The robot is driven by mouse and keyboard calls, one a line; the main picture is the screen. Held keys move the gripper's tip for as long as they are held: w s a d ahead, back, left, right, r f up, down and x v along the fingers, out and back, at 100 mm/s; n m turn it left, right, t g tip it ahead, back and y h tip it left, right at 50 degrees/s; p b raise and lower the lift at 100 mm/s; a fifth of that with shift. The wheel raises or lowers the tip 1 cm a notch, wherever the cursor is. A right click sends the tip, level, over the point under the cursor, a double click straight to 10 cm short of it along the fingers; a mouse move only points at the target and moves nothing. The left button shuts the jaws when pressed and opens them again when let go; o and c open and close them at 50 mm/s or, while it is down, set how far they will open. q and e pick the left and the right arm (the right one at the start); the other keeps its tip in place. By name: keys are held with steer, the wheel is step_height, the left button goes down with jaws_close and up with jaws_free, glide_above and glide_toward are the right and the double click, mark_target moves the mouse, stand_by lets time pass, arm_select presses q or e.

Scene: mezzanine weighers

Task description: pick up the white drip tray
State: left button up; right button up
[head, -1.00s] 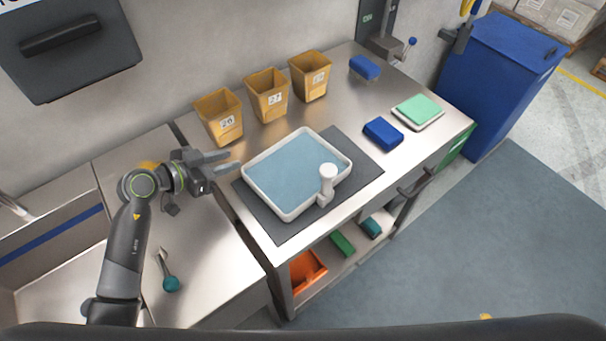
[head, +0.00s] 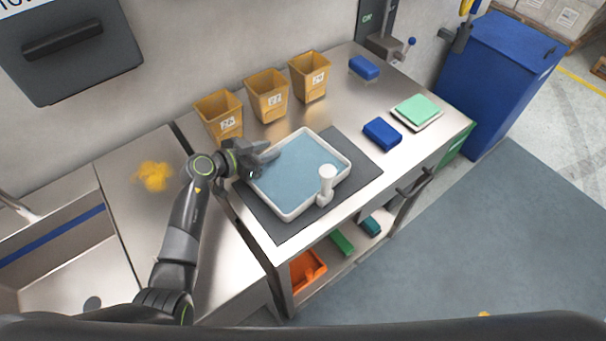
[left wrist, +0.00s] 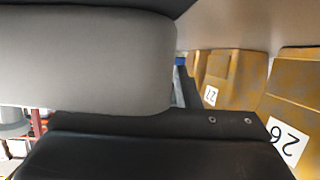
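The white drip tray (head: 262,196) lies on a dark mat on the steel bench in the head view. Its inside is pale blue, and a white upright piece stands at its front right corner. My left gripper (head: 267,154) is at the tray's back left corner, with its fingers over that rim. The fingers look apart, with nothing seen between them. I cannot tell whether they touch the rim. In the left wrist view, dark and grey gripper parts fill much of the picture and I cannot make out the tray. My right gripper is not in view.
Several yellow bins (head: 267,98) stand behind the tray, close to my left gripper. A yellow patch (head: 153,177) lies on the left counter. The mat (head: 362,160) is clear right of the tray.

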arm_select(q)
steer(key=shift+w+d+f, duration=0.1)
steer(key=shift+w+d, duration=0.05)
steer(key=shift+c, duration=0.4)
jaws_close()
